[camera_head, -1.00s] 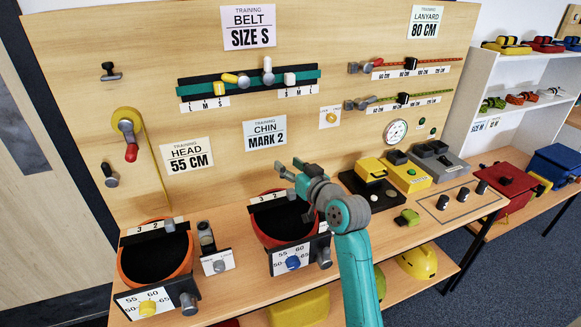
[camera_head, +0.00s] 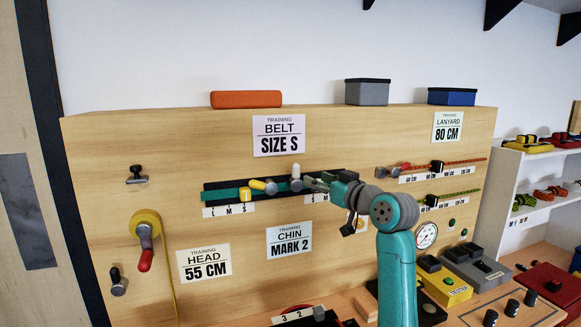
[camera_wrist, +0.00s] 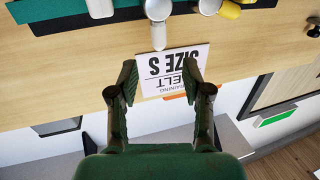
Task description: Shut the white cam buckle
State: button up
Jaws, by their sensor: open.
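The white cam buckle (camera_head: 296,172) is on the teal belt (camera_head: 221,196) on the board, with its white lever pointing up from a grey round hub. In the wrist view, which is upside down, its white lever (camera_wrist: 158,36) points down towards my gripper (camera_wrist: 159,74). My gripper is open and empty, its fingers apart in front of the BELT SIZE S card, just short of the lever tip and not touching it. In the head view my gripper (camera_head: 316,183) is just right of the buckle and covers part of the belt.
A yellow-levered buckle (camera_head: 262,186) sits directly left of the white one. A white slider (camera_wrist: 100,8) is on the belt's other side. The BELT card (camera_head: 278,136) is above on the board. Orange, grey and blue boxes (camera_head: 246,99) rest along the board's top.

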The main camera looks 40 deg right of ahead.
aim_at(299, 168)
jog(key=w, duration=0.7)
jog(key=w+r, duration=0.1)
jog(key=w, duration=0.3)
jog(key=shift+d, duration=0.25)
jog(key=shift+f, duration=0.1)
grip_shut()
